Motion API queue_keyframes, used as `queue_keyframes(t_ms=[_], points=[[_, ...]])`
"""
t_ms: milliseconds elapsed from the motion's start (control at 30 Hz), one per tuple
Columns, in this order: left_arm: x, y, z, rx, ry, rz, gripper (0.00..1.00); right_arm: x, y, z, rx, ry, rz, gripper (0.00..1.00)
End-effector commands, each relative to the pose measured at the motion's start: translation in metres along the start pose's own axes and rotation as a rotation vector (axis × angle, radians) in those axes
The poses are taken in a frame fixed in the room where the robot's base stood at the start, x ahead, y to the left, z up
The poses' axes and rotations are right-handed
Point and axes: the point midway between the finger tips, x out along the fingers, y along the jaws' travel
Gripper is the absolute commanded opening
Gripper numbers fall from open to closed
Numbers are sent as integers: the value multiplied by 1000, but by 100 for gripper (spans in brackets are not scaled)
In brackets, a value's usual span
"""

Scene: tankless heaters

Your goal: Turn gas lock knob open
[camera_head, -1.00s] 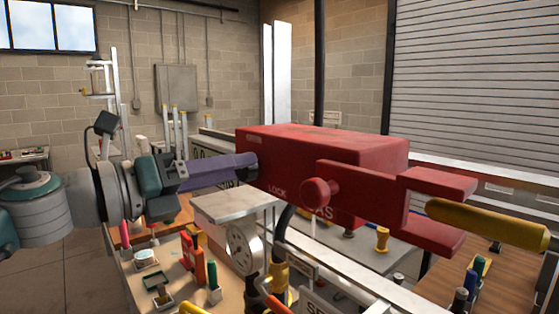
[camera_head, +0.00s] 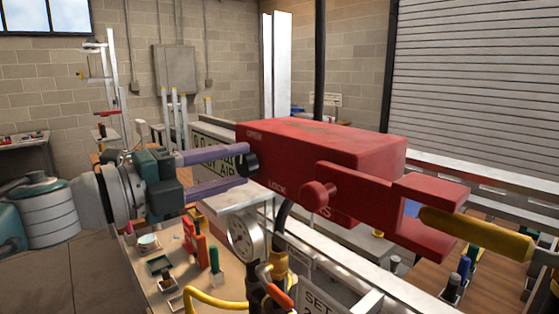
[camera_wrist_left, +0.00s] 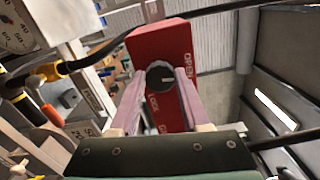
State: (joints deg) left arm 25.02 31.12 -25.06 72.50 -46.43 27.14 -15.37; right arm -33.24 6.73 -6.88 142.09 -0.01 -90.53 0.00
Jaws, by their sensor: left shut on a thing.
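The gas lock knob (camera_head: 252,164) is a small black round knob on the left end of a red box (camera_head: 325,150). The box carries the words OPEN and LOCK, and part of GAS. My left gripper (camera_head: 246,165) has one purple finger above the knob and one below it. In the left wrist view the knob (camera_wrist_left: 160,76) sits between the tips of the two fingers (camera_wrist_left: 160,84), which are shut on it. A light mark shows on its face; I cannot tell exactly which label it points at. My right gripper is not in view.
A red round knob (camera_head: 318,194) sticks out of the box's front, and a yellow handle (camera_head: 478,233) extends at its right. A pressure gauge (camera_head: 245,237) stands below. A workbench (camera_head: 150,293) with small tools is under the arm. A black cable hangs beneath the box.

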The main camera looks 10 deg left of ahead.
Motion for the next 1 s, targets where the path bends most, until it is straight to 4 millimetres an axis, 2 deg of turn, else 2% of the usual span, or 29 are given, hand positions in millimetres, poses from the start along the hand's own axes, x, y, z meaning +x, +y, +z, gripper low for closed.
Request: queue_keyframes(t_ms=[633,667,900,1000], points=[[0,0,0,-52,0,-1,0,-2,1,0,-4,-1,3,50],[0,0,0,-52,0,-1,47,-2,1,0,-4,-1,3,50],[0,0,0,-52,0,0,74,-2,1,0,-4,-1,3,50],[0,0,0,-52,0,0,76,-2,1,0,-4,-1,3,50]])
